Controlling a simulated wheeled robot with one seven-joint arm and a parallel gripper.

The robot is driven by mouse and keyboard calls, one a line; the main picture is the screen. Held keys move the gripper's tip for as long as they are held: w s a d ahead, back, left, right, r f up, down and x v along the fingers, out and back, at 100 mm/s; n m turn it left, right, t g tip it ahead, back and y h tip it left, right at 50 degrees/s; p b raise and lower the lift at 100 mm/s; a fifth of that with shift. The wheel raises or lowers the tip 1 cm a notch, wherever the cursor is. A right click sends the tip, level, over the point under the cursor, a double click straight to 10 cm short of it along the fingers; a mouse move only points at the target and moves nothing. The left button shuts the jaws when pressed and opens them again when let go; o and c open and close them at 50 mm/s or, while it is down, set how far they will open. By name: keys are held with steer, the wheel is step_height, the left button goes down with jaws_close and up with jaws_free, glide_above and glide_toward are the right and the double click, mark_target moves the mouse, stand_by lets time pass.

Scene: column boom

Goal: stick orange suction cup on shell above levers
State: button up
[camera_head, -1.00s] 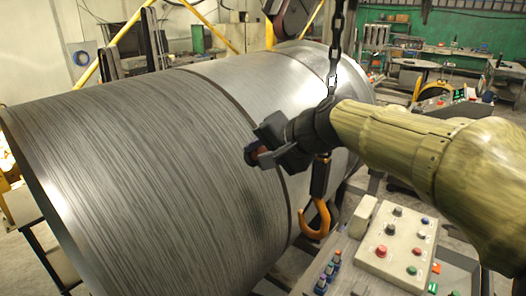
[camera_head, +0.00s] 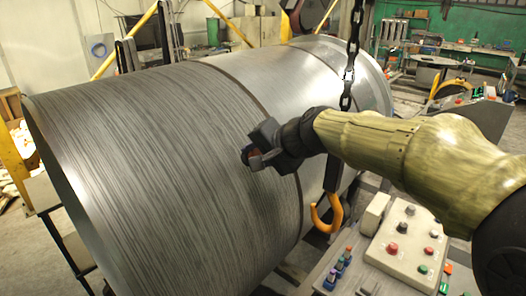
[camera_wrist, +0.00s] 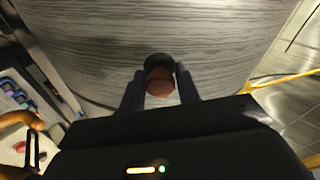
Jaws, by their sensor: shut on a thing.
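A large grey metal shell (camera_head: 150,150) lies across the head view, its near surface curving down. My gripper (camera_head: 255,160) is in front of this surface, left of the hanging hook. In the wrist view my gripper (camera_wrist: 160,82) is shut on the orange suction cup (camera_wrist: 160,82), which looks reddish-brown with a dark round rim facing the shell. I cannot tell whether the rim touches the shell. The levers (camera_head: 337,268) are small coloured-topped sticks on the console at the lower right of the gripper. They also seem to show at the left of the wrist view (camera_wrist: 15,92).
An orange hook (camera_head: 326,215) hangs on a dark chain (camera_head: 351,60) close right of my gripper. A control box (camera_head: 405,247) with several buttons sits on the console below my arm. The shell surface left of the gripper is clear.

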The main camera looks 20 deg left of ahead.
mark_target(247, 157)
steer(key=shift+x, duration=1.7)
steer(key=shift+s+a+f, duration=0.1)
steer(key=shift+a, duration=0.1)
steer(key=o, duration=1)
steer(key=shift+o, duration=0.2)
steer(key=shift+d, duration=0.1)
steer(key=b+v, duration=0.4)
steer(key=v, duration=1.3)
steer(key=shift+d, duration=0.2)
